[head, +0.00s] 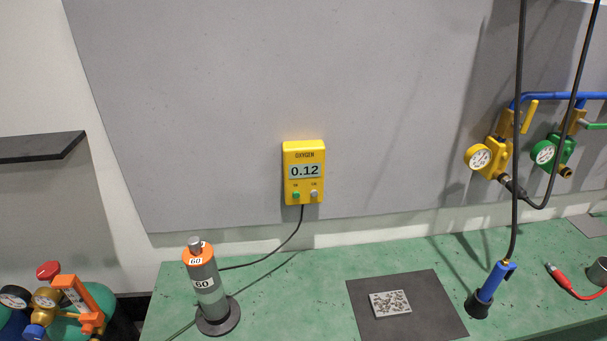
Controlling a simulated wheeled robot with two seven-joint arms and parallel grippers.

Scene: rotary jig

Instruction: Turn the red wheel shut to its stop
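The red wheel (48,270) is a small red knob at the lower left of the head view. It sits above a brass-coloured valve body (46,298) beside a round dark-rimmed gauge (14,297). An orange bracket-like part (80,297) with a pale scale stands just right of it. A green rounded cylinder top (98,306) shows behind, cut by the picture's lower edge. I cannot tell how far the wheel is turned. Neither of my grippers shows in this view.
A yellow oxygen meter (304,172) reading 0.12 hangs on the grey panel. On the green bench (265,285) stand a grey cylinder with an orange collar (203,280), a dark mat (436,300) bearing a speckled plate, and a blue torch (490,287). Hoses hang at right.

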